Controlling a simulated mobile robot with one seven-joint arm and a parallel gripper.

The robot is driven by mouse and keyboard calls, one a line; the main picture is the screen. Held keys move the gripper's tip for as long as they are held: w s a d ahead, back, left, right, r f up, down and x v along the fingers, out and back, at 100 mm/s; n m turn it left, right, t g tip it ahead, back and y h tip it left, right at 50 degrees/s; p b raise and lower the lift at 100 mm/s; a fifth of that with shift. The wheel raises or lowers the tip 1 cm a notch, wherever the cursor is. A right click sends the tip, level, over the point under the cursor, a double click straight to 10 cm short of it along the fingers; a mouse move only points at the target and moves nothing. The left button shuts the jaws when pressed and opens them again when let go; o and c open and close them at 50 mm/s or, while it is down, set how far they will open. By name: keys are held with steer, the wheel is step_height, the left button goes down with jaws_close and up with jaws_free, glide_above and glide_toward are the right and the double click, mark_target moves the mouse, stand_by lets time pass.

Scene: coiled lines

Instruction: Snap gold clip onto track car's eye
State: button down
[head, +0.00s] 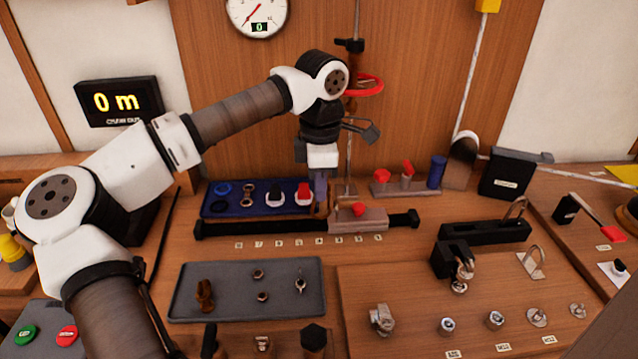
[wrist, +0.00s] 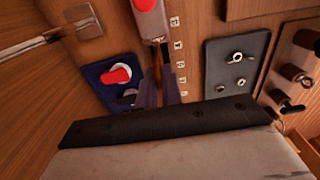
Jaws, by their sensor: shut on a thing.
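My gripper (head: 320,188) points down at the left end of the track car (head: 372,222), a pale block with a red knob on a black rail. Its fingers are shut on a small brown-gold piece (head: 321,207), which looks like the gold clip; the fingers hide most of it. In the wrist view my gripper (wrist: 159,90) has this gold clip (wrist: 157,70) between its fingertips, close to the end of the track car (wrist: 150,22). The car's eye is hidden at this end, and I cannot tell whether the clip touches it.
A blue tray (head: 212,210) with rings and red and black knobbed pieces stands behind the rail (head: 260,228). A grey tray (head: 240,309) with small metal fittings lies in front. A wooden board (head: 400,290) with shackles and fittings is at right. A red ring (head: 366,86) hangs behind my wrist.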

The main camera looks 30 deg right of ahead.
steer(key=shift+s+d+f, duration=0.15)
steer(key=shift+s+d, duration=0.2)
steer(key=shift+d, duration=0.3)
steer(key=shift+s+d+f, duration=0.1)
steer(key=shift+s+d, duration=0.2)
steer(key=shift+d, duration=0.35)
steer(key=shift+s+d+r, duration=0.15)
steer(key=shift+d, duration=0.15)
steer(key=shift+s+d+r+p, duration=0.1)
steer(key=shift+d+p, duration=0.2)
steer(key=shift+d, duration=0.1)
steer(key=shift+s+d+r, duration=0.1)
steer(key=shift+d+r, duration=0.05)
steer(key=shift+d, duration=0.05)
steer(key=shift+a+r, duration=0.1)
steer(key=shift+r, duration=0.15)
stand_by(0.5)
steer(key=shift+a+r+p, duration=0.25)
steer(key=shift+r+p, duration=0.3)
steer(key=shift+p, duration=0.05)
steer(key=c, duration=1.5)
jaws_free()
steer(key=shift+f, duration=0.1)
